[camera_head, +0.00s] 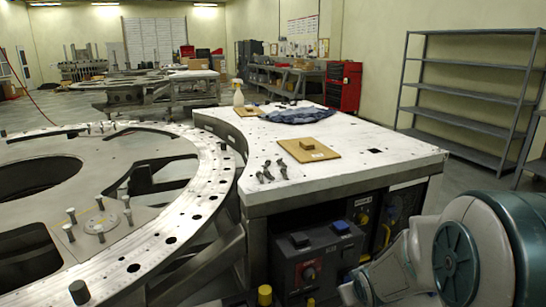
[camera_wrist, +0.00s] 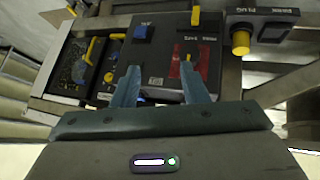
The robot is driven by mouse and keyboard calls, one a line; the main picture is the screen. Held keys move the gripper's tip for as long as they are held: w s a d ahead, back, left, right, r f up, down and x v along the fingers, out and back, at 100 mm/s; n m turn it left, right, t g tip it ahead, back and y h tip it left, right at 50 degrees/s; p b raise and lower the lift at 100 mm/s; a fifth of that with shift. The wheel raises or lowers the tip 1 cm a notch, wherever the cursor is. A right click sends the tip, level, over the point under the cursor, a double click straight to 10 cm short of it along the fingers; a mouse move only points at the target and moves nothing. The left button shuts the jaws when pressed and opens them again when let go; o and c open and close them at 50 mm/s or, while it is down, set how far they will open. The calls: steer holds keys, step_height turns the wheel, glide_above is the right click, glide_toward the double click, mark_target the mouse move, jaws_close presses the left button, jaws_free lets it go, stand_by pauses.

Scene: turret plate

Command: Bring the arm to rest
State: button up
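My gripper (camera_wrist: 160,68) shows in the wrist view with its two blue-grey fingers apart and nothing between them. Beyond the fingers is a dark control box (camera_wrist: 172,62) with a red-marked panel and a blue switch. I cannot tell the exact gap between the fingertips and the box. In the head view my arm's teal and pale links fill the lower right corner, low beside the white worktable (camera_head: 350,165). The gripper itself does not show clearly in the head view.
The dark control box (camera_head: 318,262) stands under the worktable. A large turret plate ring (camera_head: 205,165) with upright bolts lies at left. On the table lie a blue cloth (camera_head: 298,116), a board (camera_head: 292,152) and several small metal parts (camera_head: 268,172). Empty shelves (camera_head: 465,95) stand at right, with clear floor before them.

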steer(key=s+a+r+m+g+p, duration=0.1)
steer(key=s+a+r+g+p, duration=0.1)
steer(key=s+r, duration=0.7)
steer(key=s+a+r+m+g+p, duration=0.2)
steer(key=s+r+p, duration=0.4)
steer(key=s+r, duration=0.4)
steer(key=shift+s+a+m+g+y+p, duration=0.3)
steer(key=shift+s+a+g+y+p, duration=0.15)
steer(key=shift+a, duration=0.55)
